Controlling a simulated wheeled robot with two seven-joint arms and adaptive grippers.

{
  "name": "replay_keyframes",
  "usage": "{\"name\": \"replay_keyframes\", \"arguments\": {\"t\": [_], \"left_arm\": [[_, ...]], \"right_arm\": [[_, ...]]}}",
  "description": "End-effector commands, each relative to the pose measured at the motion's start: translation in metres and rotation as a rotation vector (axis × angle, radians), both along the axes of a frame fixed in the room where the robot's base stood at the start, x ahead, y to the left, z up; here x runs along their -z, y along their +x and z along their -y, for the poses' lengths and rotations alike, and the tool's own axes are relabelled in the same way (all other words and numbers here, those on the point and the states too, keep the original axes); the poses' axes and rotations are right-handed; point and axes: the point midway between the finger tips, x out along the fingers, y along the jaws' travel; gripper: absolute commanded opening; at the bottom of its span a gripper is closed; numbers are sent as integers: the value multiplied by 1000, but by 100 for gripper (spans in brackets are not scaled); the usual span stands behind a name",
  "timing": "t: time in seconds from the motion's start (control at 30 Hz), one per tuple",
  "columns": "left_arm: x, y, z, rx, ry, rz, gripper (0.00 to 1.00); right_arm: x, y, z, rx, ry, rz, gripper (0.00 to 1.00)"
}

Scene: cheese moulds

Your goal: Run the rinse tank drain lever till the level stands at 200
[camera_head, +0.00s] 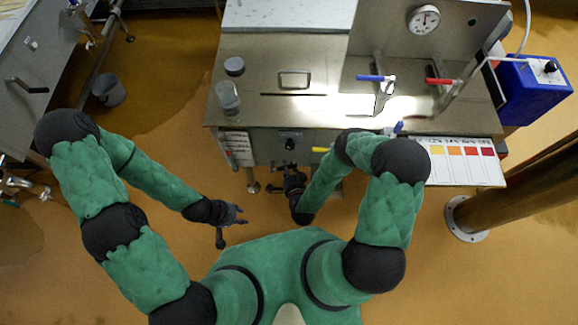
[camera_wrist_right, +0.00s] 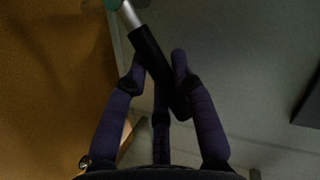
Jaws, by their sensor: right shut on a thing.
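My right gripper (camera_head: 292,182) is at the front of the steel bench, below the dark knob. In the right wrist view its fingers (camera_wrist_right: 160,85) are shut around the black grip of a lever (camera_wrist_right: 149,48) with a bare metal shaft. I take this to be the drain lever; in the head view my gripper and arm hide it. My left gripper (camera_head: 230,222) is empty and open, over the floor left of my body. A clear cylinder (camera_head: 228,96) stands on the bench's left end. No level marking of 200 can be read.
The steel bench (camera_head: 262,70) carries blue (camera_head: 371,77) and red (camera_head: 440,81) handles and a round dial gauge (camera_head: 424,20). A colour chart (camera_head: 462,168) is at its right front. A blue box (camera_head: 540,88) and brown column (camera_head: 525,185) stand right; a grey bucket (camera_head: 109,91) stands left.

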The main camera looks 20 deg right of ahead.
Motion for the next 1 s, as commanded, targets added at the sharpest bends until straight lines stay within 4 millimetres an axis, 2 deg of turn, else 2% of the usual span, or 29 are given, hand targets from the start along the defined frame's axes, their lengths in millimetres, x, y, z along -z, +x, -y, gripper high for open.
{"name": "replay_keyframes", "arguments": {"t": [0.57,0.6,0.67,1.0], "left_arm": [[-4,0,0,0,0,0,37],[-4,0,0,0,0,0,37],[-4,0,0,0,0,0,37],[-4,0,0,0,0,0,37]], "right_arm": [[-3,2,-1,-2,-39,-7,0],[-3,2,-1,-2,-39,-7,34],[-3,2,-1,-1,-38,-7,51],[-3,0,-1,-1,-38,-9,51]]}}
